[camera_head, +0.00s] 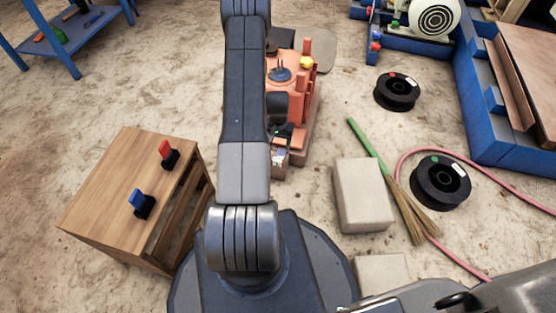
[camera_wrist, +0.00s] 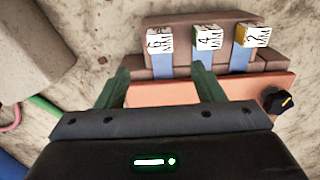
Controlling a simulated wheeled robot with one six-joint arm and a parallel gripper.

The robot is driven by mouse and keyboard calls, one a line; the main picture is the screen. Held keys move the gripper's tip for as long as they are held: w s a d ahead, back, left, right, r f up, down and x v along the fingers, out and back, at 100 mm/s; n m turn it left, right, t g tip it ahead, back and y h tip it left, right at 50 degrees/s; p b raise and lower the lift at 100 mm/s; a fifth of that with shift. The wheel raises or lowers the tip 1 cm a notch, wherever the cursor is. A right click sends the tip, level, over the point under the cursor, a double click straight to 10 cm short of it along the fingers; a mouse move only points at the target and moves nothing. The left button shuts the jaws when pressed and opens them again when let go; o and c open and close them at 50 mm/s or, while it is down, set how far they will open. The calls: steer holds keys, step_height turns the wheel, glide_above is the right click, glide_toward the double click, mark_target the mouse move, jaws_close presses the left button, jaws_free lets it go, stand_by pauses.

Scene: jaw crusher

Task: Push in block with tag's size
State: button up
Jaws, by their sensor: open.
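Three small white-faced blocks stand in a row on a brown holder (camera_wrist: 190,66) in the wrist view. They are the "6 MM" block (camera_wrist: 159,40) on the left, the "4 MM" block (camera_wrist: 207,37) in the middle and the "2 MM" block (camera_wrist: 254,36) with a yellowish side on the right. A blue strip shows below each. My gripper (camera_wrist: 160,75) is open and empty. Its green fingers are apart, below the row, with the right fingertip near the 4 MM block. The orange machine (camera_head: 306,88) is partly hidden by my arm in the head view. I cannot make out a separate size tag.
A black knob (camera_wrist: 279,101) sits right of my gripper on the orange ledge (camera_wrist: 240,88). A wooden table (camera_head: 110,190) with a red switch (camera_head: 165,150) and a blue switch (camera_head: 137,198) stands left. A stone block (camera_head: 362,195), broom (camera_head: 405,205) and black spools (camera_head: 440,182) lie right.

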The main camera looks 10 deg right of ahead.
mark_target(278, 159)
step_height(278, 159, down, 12)
steer(key=b, duration=0.3)
steer(key=shift+r+b, duration=0.25)
steer(key=shift+b, duration=0.15)
steer(key=shift+c, duration=0.4)
